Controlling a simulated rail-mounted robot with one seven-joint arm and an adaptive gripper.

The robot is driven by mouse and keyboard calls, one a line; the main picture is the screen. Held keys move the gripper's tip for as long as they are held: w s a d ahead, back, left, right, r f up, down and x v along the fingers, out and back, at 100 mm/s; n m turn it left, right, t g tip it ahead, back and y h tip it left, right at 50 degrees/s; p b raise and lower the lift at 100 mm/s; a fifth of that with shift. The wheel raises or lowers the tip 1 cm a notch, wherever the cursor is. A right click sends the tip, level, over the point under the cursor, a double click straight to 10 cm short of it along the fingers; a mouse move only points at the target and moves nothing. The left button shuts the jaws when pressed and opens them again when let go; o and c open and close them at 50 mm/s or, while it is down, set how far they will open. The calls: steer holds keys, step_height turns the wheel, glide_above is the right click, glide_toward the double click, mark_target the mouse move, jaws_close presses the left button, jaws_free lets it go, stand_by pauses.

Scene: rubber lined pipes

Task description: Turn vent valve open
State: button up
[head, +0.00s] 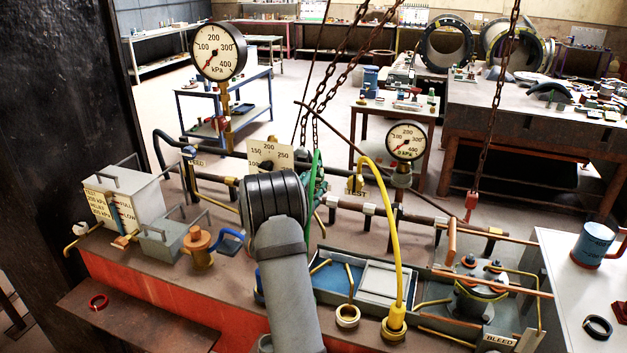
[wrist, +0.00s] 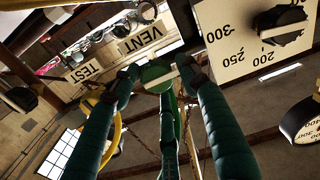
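In the wrist view, a white label reading VENT (wrist: 140,38) shows upside down beyond my fingertips. A green round part with a pale strip across it (wrist: 157,73), which looks like the vent valve's handle, sits between the fingertips of my gripper (wrist: 157,70). The two dark teal fingers are apart, one on each side of it, very close or touching; I cannot tell whether they press on it. A green bar (wrist: 169,125) runs between the fingers. In the head view, green parts (head: 317,180) show just right of my arm, which hides the fingertips.
A TEST label (wrist: 84,73) is beside VENT. A dial plate (head: 270,155) stands close behind my wrist. Pressure gauges (head: 219,50) (head: 405,140), hanging chains (head: 327,95) and a yellow hose (head: 394,230) surround the arm. A grey box (head: 125,197) stands at left.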

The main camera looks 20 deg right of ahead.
steer(key=shift+o, duration=0.7)
steer(key=shift+f, duration=0.1)
steer(key=v, duration=1.2)
steer(key=shift+d, duration=0.1)
steer(key=x, duration=1.1)
steer(key=shift+w+d, duration=0.15)
steer(key=shift+w+d+p, duration=0.2)
steer(key=shift+w+p, duration=0.1)
steer(key=shift+p, duration=0.55)
steer(key=shift+s+a+m, duration=0.1)
steer(key=shift+m, duration=0.2)
